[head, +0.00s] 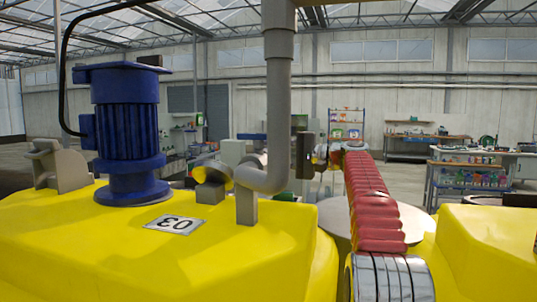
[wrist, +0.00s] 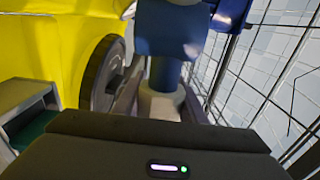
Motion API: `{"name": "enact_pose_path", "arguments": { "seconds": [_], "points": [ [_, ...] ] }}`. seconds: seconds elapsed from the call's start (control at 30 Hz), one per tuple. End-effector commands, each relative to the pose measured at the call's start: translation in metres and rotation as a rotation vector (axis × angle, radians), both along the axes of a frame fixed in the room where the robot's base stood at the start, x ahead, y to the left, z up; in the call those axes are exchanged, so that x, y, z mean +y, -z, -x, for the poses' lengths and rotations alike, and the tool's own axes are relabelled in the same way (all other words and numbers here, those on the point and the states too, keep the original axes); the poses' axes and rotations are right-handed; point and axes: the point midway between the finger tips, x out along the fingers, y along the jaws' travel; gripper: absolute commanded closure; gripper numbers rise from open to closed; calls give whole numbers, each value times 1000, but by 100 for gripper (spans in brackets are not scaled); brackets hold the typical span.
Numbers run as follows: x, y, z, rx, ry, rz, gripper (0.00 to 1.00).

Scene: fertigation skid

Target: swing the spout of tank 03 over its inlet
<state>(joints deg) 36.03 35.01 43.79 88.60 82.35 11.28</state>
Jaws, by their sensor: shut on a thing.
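Tank 03 (head: 265,265) is yellow, with its 03 plate (head: 174,225) upside down in the head view. In the wrist view, my gripper (wrist: 160,100) has its dark fingers on either side of a pale grey stub (wrist: 162,104) below a blue body (wrist: 170,35). This looks like the spout, and the gripper is shut on it. A dark round ring or lid (wrist: 104,72) is beside it on a yellow wall (wrist: 60,45). I cannot tell whether that is the inlet. In the head view the fingertips are hidden; only a dark part of my gripper shows right of the grey pipe.
A thick grey pipe (head: 279,100) with an elbow and a blue motor (head: 126,130) stand on the tank top. Another yellow tank (head: 495,255) is at the right. Shelves (head: 470,175) and a workbench (head: 408,140) stand farther back.

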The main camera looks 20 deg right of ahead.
Motion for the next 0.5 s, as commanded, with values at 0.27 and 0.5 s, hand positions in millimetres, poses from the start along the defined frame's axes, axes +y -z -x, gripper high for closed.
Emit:
{"name": "enact_pose_path", "arguments": {
  "seconds": [0.27, 0.5],
  "points": [
    [-2, 6, 0, 10, -33, 0, 100],
    [-4, 6, 2, 11, -34, 0, 100]
  ]
}}
